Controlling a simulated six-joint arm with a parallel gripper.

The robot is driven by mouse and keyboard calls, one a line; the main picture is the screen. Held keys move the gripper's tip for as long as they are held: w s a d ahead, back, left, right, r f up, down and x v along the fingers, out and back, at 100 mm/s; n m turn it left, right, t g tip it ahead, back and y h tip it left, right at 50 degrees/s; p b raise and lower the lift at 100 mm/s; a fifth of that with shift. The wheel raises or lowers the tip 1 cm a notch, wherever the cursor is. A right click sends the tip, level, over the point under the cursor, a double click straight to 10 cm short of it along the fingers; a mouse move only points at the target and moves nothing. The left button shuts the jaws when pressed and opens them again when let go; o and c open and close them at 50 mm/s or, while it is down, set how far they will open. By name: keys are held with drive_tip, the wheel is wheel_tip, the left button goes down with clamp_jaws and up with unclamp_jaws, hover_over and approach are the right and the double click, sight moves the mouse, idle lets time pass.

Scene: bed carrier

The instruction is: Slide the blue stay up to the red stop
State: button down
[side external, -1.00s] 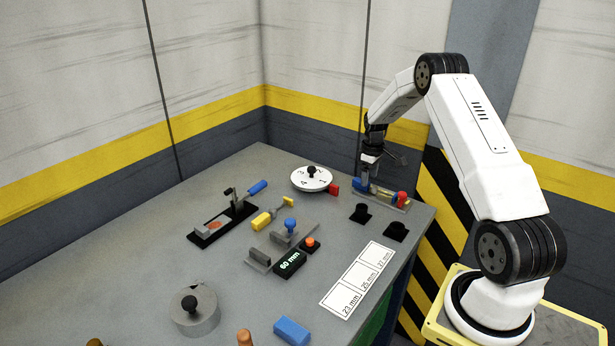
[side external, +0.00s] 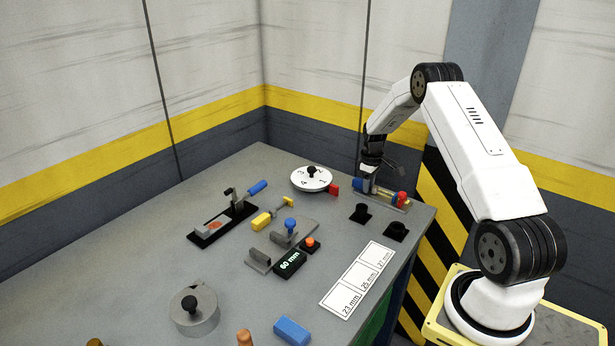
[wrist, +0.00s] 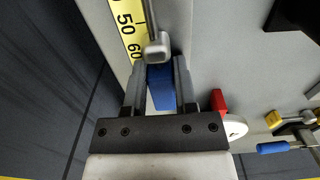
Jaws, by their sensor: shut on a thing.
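The blue stay (side external: 358,184) is at the left end of a small fixture at the back right of the bench in the side view. In the wrist view the blue stay (wrist: 160,88) sits between the two fingers of my gripper (wrist: 159,68), which is shut on it. The red stop (side external: 401,197) is at the fixture's right end, with a gap between it and the stay. It cannot be made out in the wrist view. My gripper (side external: 367,182) partly hides the stay in the side view.
A yellow scale (wrist: 129,28) marked 50 and 60 and a grey rod with a block end (wrist: 157,47) lie just ahead of the fingers. Two black holders (side external: 360,212) stand in front.

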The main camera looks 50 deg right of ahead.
sight(372, 187)
drive_tip(key=shift+s, duration=0.1)
idle(0.3)
drive_tip(key=shift+s, duration=0.45)
unclamp_jaws()
idle(0.5)
drive_tip(key=shift+r, duration=0.1)
drive_tip(key=shift+r, duration=3.4)
drive_tip(key=shift+r, duration=0.1)
